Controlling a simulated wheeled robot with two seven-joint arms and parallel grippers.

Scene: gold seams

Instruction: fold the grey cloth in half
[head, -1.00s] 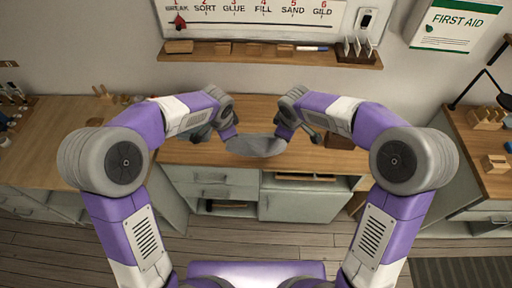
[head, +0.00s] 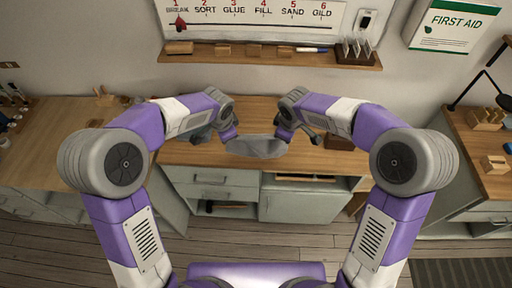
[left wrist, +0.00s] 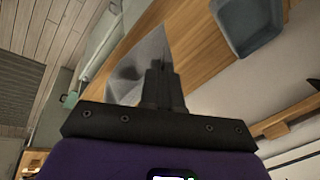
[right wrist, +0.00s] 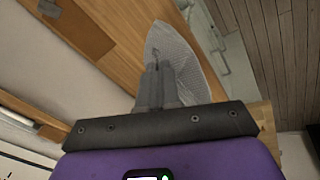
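The grey cloth (head: 257,148) is stretched between my two grippers at the front edge of the wooden bench, its near side sagging. It also shows in the left wrist view (left wrist: 128,80) and the right wrist view (right wrist: 188,58). My left gripper (head: 233,138) is at the cloth's left end; its fingers (left wrist: 158,72) are together on the cloth. My right gripper (head: 283,136) is at the right end, its fingers (right wrist: 157,78) also together on it. The fingertips are partly hidden by cloth. Whether the cloth touches the bench is unclear.
The wooden bench top (head: 262,107) is clear behind the cloth. A blue-grey tray (left wrist: 248,22) lies beyond my left gripper. A brown block (head: 338,143) is right of my right gripper. Drawers and a cabinet (head: 300,205) are below. A shelf (head: 270,58) runs along the wall.

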